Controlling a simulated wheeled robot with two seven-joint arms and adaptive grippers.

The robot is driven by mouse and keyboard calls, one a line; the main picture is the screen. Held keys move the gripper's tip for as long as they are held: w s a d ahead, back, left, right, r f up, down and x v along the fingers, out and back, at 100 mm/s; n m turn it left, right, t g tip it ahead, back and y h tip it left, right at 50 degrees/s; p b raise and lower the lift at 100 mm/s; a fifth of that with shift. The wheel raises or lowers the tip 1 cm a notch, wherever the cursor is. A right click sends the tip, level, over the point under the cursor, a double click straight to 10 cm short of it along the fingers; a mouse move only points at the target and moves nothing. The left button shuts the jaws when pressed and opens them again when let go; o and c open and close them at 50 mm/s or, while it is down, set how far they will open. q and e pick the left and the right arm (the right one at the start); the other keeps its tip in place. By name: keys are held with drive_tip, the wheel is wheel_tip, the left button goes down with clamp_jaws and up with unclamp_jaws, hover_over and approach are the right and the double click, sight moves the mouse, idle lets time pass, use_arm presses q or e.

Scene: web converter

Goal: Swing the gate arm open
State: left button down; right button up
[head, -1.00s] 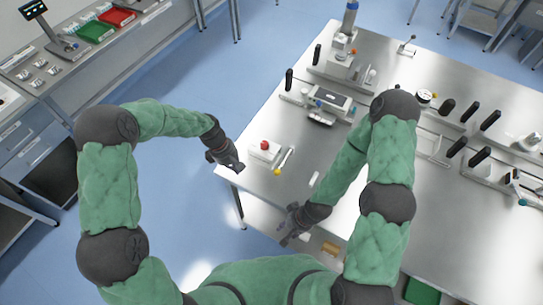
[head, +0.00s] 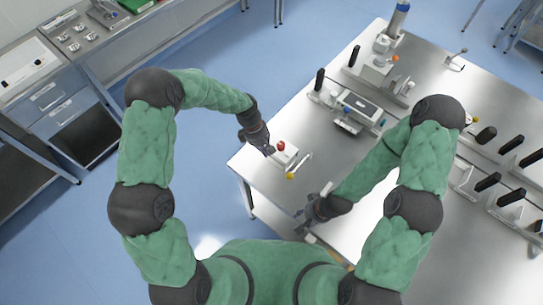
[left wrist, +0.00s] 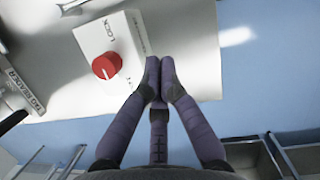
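A white block with a red knob (head: 281,146) sits at the table's near-left corner. In the left wrist view, the red knob (left wrist: 106,65) has a white pointer line, and the block (left wrist: 90,38) is marked LOCK. Beside it lies a slim light bar (head: 300,165) with a yellow ball (head: 290,176) at its near end; I cannot tell whether this is the gate arm. My left gripper (head: 269,151) is just left of the block, above the table edge. Its fingertips (left wrist: 159,82) are together, empty, beside the block. My right gripper (head: 302,229) hangs by the table's front edge; its opening is unclear.
The metal table (head: 250,172) carries a device with a screen (head: 357,107) and several black-handled parts farther back. A labelled grey bar (left wrist: 20,85) shows at the left of the wrist view. Blue floor (head: 180,215) is clear left of the table.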

use_arm(q)
drive_tip(key=p+x, duration=0.1)
drive_tip(key=x, duration=0.8)
drive_tip(key=shift+s+d+r, duration=0.1)
use_arm(e)
drive_tip(key=shift+r, duration=0.7)
use_arm(q)
drive_tip(key=d, duration=0.1)
drive_tip(key=s+d+p, duration=0.1)
drive_tip(key=shift+s+d, duration=0.15)
drive_tip(key=shift+d, duration=0.25)
use_arm(e)
drive_tip(key=shift+r, duration=0.5)
use_arm(q)
drive_tip(key=shift+s+d+f, duration=0.1)
drive_tip(key=shift+d+f, duration=0.15)
drive_tip(key=shift+s+d, duration=0.1)
drive_tip(key=shift+d, duration=0.05)
use_arm(e)
drive_tip(key=shift+a+f, duration=0.1)
drive_tip(key=shift+f, duration=0.05)
